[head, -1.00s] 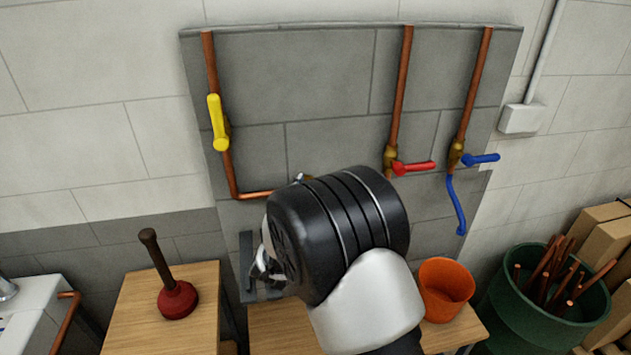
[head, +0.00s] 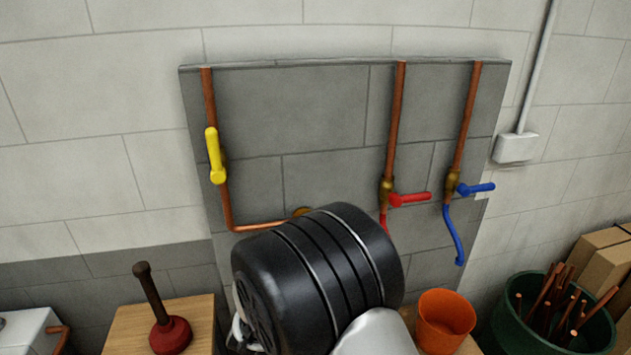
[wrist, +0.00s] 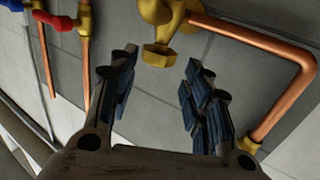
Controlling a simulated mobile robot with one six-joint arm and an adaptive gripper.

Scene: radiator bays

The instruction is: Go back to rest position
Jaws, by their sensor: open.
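My gripper (wrist: 157,95) is open and empty in the wrist view, its two blue-padded fingers apart in front of the grey panel. A brass fitting (wrist: 158,52) on a bent copper pipe (wrist: 265,45) shows just beyond the fingertips. In the head view my black arm joint hides the gripper and the lower middle of the panel. On the panel, the yellow lever (head: 215,155) points along its upright pipe. The red lever (head: 410,198) and blue lever (head: 476,188) stand out sideways to the right.
A plunger (head: 171,334) stands on a wooden table (head: 119,325) at lower left. An orange bucket (head: 443,318) stands right of my arm. A green bin (head: 512,322) with several copper pipes and cardboard boxes (head: 609,255) is at right. The upper wall is clear.

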